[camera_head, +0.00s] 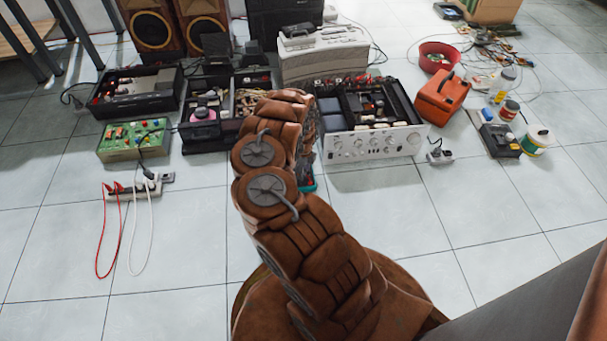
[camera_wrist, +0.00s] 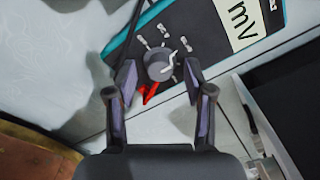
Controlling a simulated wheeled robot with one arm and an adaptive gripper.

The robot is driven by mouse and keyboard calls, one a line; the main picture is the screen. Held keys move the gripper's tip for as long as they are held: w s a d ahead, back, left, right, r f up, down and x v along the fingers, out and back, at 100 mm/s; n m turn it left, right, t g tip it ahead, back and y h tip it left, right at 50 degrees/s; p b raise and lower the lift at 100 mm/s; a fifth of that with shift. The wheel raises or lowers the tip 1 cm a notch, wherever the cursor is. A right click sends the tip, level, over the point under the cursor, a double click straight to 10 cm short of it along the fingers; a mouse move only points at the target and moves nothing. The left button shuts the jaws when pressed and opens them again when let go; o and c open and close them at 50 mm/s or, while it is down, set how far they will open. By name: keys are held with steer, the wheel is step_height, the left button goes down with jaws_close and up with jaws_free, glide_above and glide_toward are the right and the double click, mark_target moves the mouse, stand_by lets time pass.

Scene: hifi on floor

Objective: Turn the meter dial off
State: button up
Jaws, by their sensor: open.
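The meter (camera_wrist: 205,45) is dark with a teal border and lies at a tilt in the wrist view. Its pale display (camera_wrist: 236,22) reads "mV". The round grey dial (camera_wrist: 160,64) has a light pointer mark, with small pale markings around it. My gripper (camera_wrist: 159,80) is open, one finger on each side of the dial, with gaps showing between the fingers and the dial. A red mark or part shows just below the dial; I cannot tell which. In the head view only a teal edge of the meter (camera_head: 308,184) shows beside my arm, and my gripper is hidden.
A silver amplifier (camera_head: 370,146) stands right of my arm, with open black equipment (camera_head: 205,130) to the left. A green box (camera_head: 133,140), a power strip (camera_head: 133,190) with red and white leads, and an orange case (camera_head: 442,98) lie around. The near tiled floor is mostly clear.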

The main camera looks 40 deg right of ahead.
steer(key=shift+f, duration=0.2)
jaws_close()
stand_by(0.4)
